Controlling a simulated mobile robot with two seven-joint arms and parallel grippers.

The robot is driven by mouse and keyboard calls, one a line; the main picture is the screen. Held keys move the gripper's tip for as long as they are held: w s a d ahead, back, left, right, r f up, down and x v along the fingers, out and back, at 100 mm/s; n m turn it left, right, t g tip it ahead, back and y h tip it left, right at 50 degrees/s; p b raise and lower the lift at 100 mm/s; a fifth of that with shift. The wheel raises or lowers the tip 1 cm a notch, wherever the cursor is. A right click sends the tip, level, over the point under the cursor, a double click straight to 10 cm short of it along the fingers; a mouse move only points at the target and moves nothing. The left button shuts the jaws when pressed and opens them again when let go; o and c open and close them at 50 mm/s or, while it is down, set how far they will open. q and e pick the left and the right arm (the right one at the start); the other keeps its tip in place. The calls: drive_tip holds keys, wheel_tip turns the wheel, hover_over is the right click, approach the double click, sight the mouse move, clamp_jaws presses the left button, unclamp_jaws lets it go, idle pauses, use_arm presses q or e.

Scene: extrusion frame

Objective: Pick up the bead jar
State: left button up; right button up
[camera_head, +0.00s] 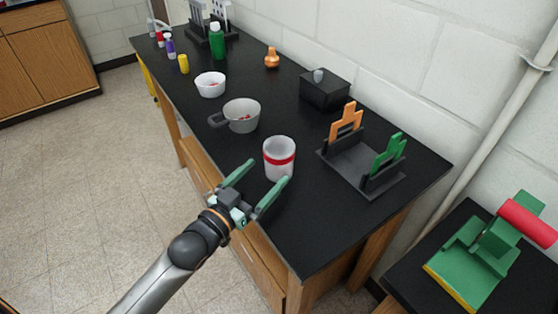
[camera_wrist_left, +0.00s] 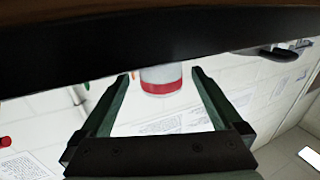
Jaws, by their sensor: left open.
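The bead jar appears to be the white cylinder with a red band (camera_head: 279,150), standing upright near the front edge of the black bench. My left gripper (camera_head: 269,170) is open at that edge, its two green fingers pointing toward the jar. In the left wrist view the jar (camera_wrist_left: 161,86) shows between the fingertips (camera_wrist_left: 160,74), beyond them, with no visible contact. Part of the jar is cut off there by the dark bench edge. The jar's contents cannot be made out. My right gripper is not in view.
A grey handled pot (camera_head: 241,116) and white bowl (camera_head: 210,84) stand left of the jar. A black rack (camera_head: 350,166) with orange and green pieces is to its right. A black box (camera_head: 324,90) sits behind. The bench's front right (camera_head: 315,225) is clear.

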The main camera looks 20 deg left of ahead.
sight(270, 169)
use_arm(q)
drive_tip(key=x, duration=0.4)
drive_tip(key=shift+w+f, duration=0.1)
drive_tip(key=c, duration=1.2)
drive_tip(key=shift+c, duration=0.2)
